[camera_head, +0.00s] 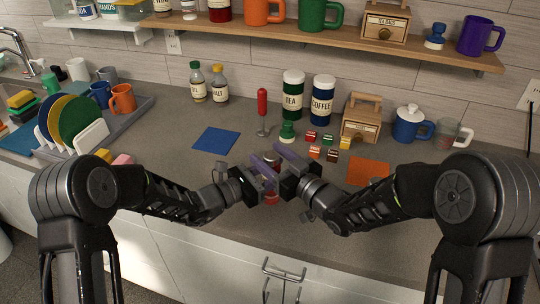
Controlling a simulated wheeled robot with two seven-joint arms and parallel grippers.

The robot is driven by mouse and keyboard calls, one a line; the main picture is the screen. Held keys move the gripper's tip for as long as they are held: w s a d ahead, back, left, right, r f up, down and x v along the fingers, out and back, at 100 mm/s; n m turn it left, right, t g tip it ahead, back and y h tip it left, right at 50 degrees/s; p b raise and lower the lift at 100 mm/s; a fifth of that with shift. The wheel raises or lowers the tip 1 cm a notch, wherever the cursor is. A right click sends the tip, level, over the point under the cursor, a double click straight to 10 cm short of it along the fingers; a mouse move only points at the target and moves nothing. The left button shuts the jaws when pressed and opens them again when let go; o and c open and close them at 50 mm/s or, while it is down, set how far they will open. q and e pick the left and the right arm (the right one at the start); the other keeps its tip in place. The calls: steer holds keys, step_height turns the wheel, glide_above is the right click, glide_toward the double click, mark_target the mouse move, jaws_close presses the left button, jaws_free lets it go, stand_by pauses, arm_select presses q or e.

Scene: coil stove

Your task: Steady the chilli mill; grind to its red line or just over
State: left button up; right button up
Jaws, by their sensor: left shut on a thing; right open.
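The chilli mill (271,197) stands near the counter's front edge between my two grippers. Its red lower part shows below the fingers, and most of its body is hidden by them. My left gripper (266,174) is shut on the mill's body from the left. My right gripper (287,158) is open beside the mill's upper part, coming from the right; I cannot tell whether it touches. The red line and the level of ground chilli cannot be made out at this size.
Behind the grippers stand a red-handled tool (262,102), a green-topped piece (287,132) and several small coloured boxes (314,152). A blue mat (216,140) lies left, an orange mat (368,172) right. Canisters (292,96) stand at the back. A dish rack (120,112) is far left.

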steer(key=v, duration=1.2)
arm_select(q)
steer(key=o, duration=1.5)
steer(key=shift+a, duration=0.1)
steer(key=v, duration=1.1)
steer(key=shift+s+a, duration=0.3)
steer(key=shift+f, duration=0.1)
